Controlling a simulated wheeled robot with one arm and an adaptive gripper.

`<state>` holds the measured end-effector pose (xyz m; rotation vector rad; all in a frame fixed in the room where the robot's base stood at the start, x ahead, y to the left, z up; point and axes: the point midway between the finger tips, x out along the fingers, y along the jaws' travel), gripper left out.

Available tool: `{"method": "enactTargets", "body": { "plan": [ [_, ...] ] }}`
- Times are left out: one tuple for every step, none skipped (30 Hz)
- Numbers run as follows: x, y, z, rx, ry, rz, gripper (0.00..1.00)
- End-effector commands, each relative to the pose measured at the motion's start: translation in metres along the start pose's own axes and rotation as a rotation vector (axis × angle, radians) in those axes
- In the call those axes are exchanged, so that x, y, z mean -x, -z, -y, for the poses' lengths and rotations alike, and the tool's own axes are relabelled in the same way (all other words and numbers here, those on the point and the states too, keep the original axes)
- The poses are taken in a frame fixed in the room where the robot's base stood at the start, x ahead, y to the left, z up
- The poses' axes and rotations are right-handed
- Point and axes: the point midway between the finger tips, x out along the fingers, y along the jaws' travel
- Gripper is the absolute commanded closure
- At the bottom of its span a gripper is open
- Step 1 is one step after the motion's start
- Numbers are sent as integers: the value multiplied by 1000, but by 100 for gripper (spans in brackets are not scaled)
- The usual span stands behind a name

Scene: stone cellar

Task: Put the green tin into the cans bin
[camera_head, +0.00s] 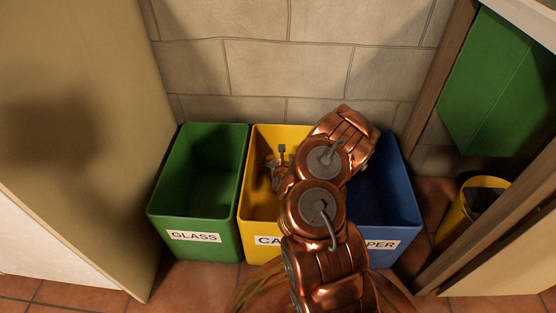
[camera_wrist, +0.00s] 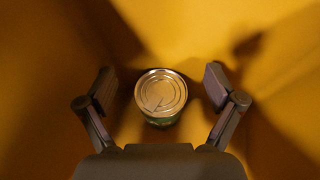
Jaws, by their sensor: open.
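The tin (camera_wrist: 161,93) is in the wrist view, its round metal lid with a pull tab facing the camera and a little dark green side showing below the lid. It is inside the yellow bin, whose walls (camera_wrist: 45,60) surround it. My gripper (camera_wrist: 160,82) is open, with one finger on each side of the tin and a gap to both. In the head view my gripper (camera_head: 279,168) is over the yellow bin (camera_head: 259,215), whose label begins "CA" with the rest hidden by my arm. The tin cannot be made out there.
A green bin (camera_head: 194,230) labelled GLASS stands to the left and a blue bin (camera_head: 397,210), label ending "PER", to the right. A tan panel (camera_head: 80,110) bounds the left side. A wooden frame (camera_head: 440,75) and a yellow container (camera_head: 463,220) are at right.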

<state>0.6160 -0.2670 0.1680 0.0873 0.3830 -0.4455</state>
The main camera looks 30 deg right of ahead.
Motion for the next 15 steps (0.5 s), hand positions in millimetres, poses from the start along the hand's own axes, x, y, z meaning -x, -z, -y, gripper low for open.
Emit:
{"method": "enactTargets", "body": {
  "plan": [
    [0,-1,0,0,0,0,8],
    [1,-2,0,-1,0,0,8],
    [2,-4,0,-1,0,0,8],
    [2,-6,0,-2,0,0,8],
    [4,-8,0,-2,1,0,8],
    [5,-12,0,-1,0,0,8],
    [10,-12,0,-1,0,-3,8],
    [14,-12,1,-2,2,-4,8],
    [20,-13,2,-2,4,-3,8],
    [24,-13,2,-2,3,-2,8],
    [29,-13,2,-4,2,-4,8],
    [35,-13,1,-5,2,-5,8],
    [40,-12,0,-4,0,-6,8],
    [44,-12,1,-3,1,-5,8],
    [49,-13,2,-2,2,-3,8]
  ]
}}
